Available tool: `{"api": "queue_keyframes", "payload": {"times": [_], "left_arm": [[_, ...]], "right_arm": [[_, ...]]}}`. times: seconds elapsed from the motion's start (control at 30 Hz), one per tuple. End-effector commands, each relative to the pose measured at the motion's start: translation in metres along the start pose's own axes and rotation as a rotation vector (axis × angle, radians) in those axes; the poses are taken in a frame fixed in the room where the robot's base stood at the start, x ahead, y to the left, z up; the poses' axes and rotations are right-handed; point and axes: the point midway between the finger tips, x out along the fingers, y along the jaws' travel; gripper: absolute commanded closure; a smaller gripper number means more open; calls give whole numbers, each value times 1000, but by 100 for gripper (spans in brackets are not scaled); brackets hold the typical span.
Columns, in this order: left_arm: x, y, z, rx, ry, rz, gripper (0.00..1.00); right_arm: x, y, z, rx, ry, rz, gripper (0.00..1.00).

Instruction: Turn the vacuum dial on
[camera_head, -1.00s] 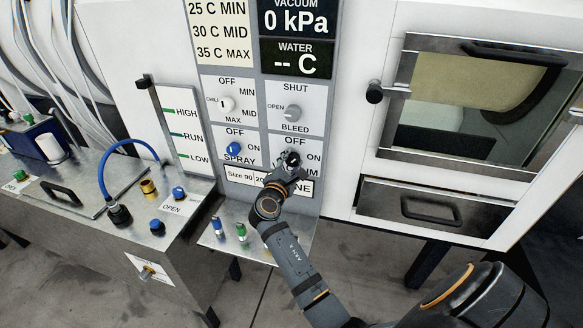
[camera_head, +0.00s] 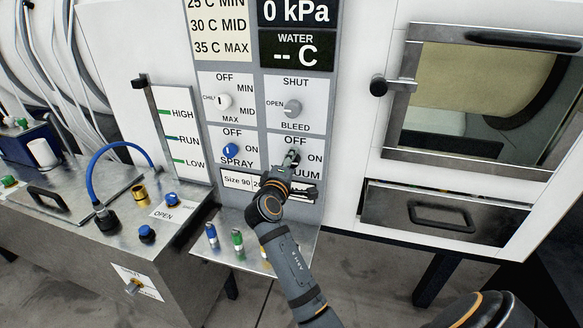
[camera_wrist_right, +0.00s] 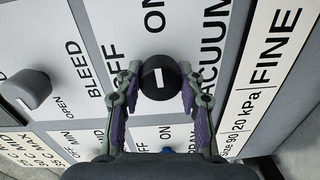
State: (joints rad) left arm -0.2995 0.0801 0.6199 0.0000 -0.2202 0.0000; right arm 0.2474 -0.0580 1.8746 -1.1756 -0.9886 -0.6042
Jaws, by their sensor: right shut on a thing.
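The vacuum dial is a round black knob (camera_wrist_right: 160,77) with a white mark, seen in the right wrist view. In the head view this gripper (camera_head: 291,158) reaches the lower right dial panel and mostly hides the dial and part of the VACUUM label. The vacuum display (camera_head: 297,14) reads 0 kPa. My left gripper is not in view.
The blue spray dial (camera_head: 230,151) is left of the gripper, and the grey bleed dial (camera_head: 292,109) is above it. A metal shelf (camera_head: 275,262) with small coloured plugs lies below. A drawer (camera_head: 436,215) and a windowed door (camera_head: 480,120) are to the right.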

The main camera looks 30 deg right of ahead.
Motion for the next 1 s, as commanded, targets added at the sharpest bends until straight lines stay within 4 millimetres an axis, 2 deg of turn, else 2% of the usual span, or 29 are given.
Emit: {"api": "queue_keyframes", "payload": {"times": [0.2,0.73,0.77,0.9,1.0], "left_arm": [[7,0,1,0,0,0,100],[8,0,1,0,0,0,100],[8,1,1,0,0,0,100],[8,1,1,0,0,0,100],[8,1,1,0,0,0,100]], "right_arm": [[0,0,0,59,2,1,93],[0,0,0,78,2,0,93],[0,0,0,77,2,0,58],[0,0,0,77,2,0,39],[0,0,0,76,2,0,38]]}}
